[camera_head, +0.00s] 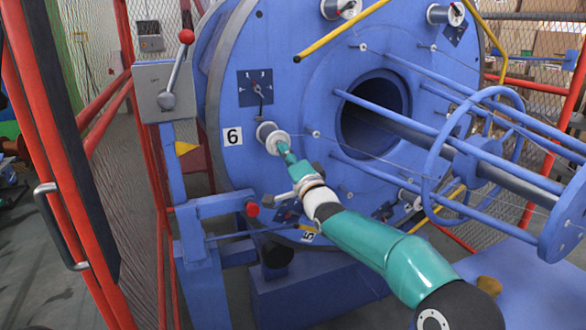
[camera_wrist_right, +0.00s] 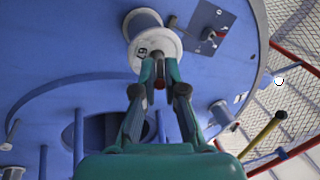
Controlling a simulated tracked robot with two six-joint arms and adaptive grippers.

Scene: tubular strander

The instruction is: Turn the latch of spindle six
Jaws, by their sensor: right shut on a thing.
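Spindle six (camera_head: 267,131) is a pale spool on the face of the blue disc, beside a white plate marked 6 (camera_head: 232,137). In the right wrist view its white flange (camera_wrist_right: 143,60) fills the top middle. My right gripper (camera_head: 284,150) reaches up from the lower right to the spool's centre. In the wrist view its fingers (camera_wrist_right: 159,70) are closed on the small dark latch at the flange's middle. The fingers cover most of the latch, so its turn angle cannot be told. My left gripper is not in view.
A dark plate with a pointer (camera_head: 256,87) sits above the spool. Blue rods and a ring guard (camera_head: 432,165) stand out at the right. A yellow bar (camera_head: 340,32) crosses above. A grey lever box (camera_head: 167,92) and red fence posts stand at the left.

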